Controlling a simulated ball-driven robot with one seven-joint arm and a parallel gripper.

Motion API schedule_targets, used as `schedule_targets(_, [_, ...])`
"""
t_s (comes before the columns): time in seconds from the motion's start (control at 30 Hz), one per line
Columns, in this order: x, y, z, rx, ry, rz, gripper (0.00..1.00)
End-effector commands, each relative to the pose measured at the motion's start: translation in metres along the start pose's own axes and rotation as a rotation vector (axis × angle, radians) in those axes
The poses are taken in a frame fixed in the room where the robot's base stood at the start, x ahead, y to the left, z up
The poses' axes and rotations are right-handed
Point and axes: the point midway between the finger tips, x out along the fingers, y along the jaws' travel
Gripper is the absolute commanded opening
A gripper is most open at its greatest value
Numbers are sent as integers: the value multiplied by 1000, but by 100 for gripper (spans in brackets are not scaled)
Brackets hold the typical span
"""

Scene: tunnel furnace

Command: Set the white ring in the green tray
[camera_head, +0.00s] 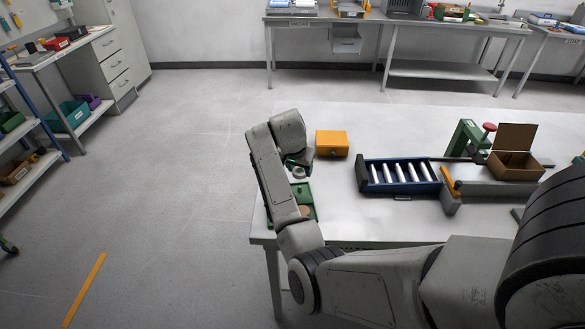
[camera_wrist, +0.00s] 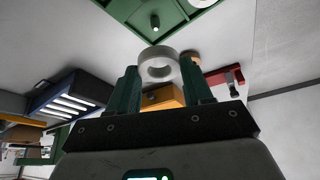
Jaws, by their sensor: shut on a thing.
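The white ring (camera_wrist: 145,68) is held between the fingertips of my gripper (camera_wrist: 160,64), which is shut on it. The ring appears apart from the tray. In the head view my gripper (camera_head: 299,160) is over the table's left end, and a pale ring shape (camera_head: 299,172) shows below it. The tray (camera_head: 313,196) is partly hidden by my arm there. A tan disc (camera_head: 305,211) lies in it.
A yellow-orange box (camera_head: 332,144) stands right of my gripper. A blue roller tray (camera_head: 370,180) is farther right, then a green press (camera_head: 466,138) and an open brown box (camera_head: 513,163). A red object (camera_wrist: 228,82) shows right in the wrist view. The table's back is clear.

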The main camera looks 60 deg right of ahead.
Motion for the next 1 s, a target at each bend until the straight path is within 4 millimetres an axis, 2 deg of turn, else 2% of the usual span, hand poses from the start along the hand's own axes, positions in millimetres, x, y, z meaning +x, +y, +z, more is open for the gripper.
schedule_targets(0.7, [46,0,20,-4,0,-2,20])
schedule_targets(1.0, [57,-1,24,-4,0,-2,20])
